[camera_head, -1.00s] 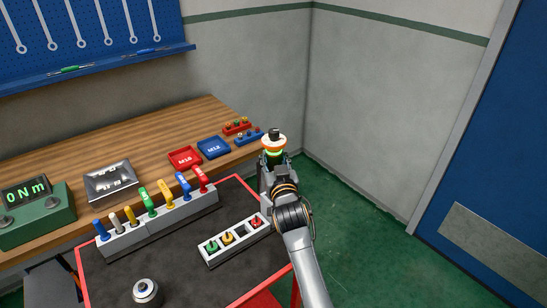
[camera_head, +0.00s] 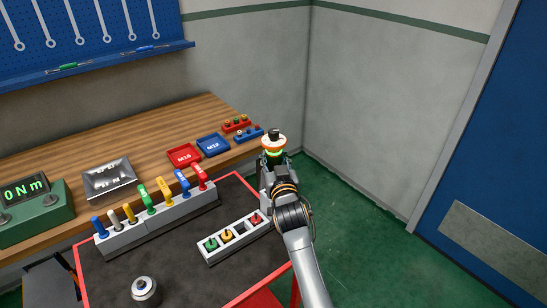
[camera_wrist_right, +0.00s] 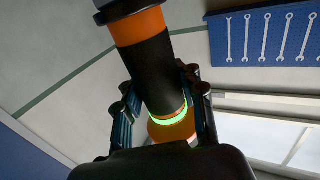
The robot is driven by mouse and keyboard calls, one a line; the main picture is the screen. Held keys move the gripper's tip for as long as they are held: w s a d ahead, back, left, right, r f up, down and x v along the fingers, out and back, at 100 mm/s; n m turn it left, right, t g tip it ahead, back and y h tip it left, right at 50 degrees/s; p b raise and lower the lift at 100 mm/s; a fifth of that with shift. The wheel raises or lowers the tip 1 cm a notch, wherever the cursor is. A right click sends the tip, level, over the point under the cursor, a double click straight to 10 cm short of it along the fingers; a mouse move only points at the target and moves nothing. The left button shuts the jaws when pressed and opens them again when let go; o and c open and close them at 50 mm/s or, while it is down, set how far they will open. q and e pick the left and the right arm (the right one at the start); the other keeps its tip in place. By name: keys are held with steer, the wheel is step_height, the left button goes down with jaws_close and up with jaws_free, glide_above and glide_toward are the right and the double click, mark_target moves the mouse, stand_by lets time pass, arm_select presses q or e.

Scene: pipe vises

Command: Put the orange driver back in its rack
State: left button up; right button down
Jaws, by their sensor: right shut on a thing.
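The orange driver (camera_head: 273,142) is held in my right gripper (camera_head: 274,158), raised above the cart's far right corner. In the right wrist view, the driver (camera_wrist_right: 152,65) has a black middle, orange bands at both ends and a glowing green ring. The fingers of the gripper close on it from both sides. A pale low rack (camera_head: 213,259) stands on the dark cart top, left of my right arm. It holds green, yellow and red pieces, with an empty square slot between the yellow and red ones. My left gripper is not seen.
A long grey rack (camera_head: 126,240) of several coloured handles stands on the cart top (camera_head: 190,275), left of the low rack. The wooden bench (camera_head: 150,140) behind holds a red tray (camera_head: 183,156), a blue tray (camera_head: 212,146) and a green meter (camera_head: 38,220). Walls stand behind.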

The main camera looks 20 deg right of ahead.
steer(key=shift+a+f+b, duration=0.3)
steer(key=shift+f+b, duration=0.1)
steer(key=shift+b, duration=0.05)
stand_by(0.5)
steer(key=shift+f, duration=0.15)
stand_by(0.5)
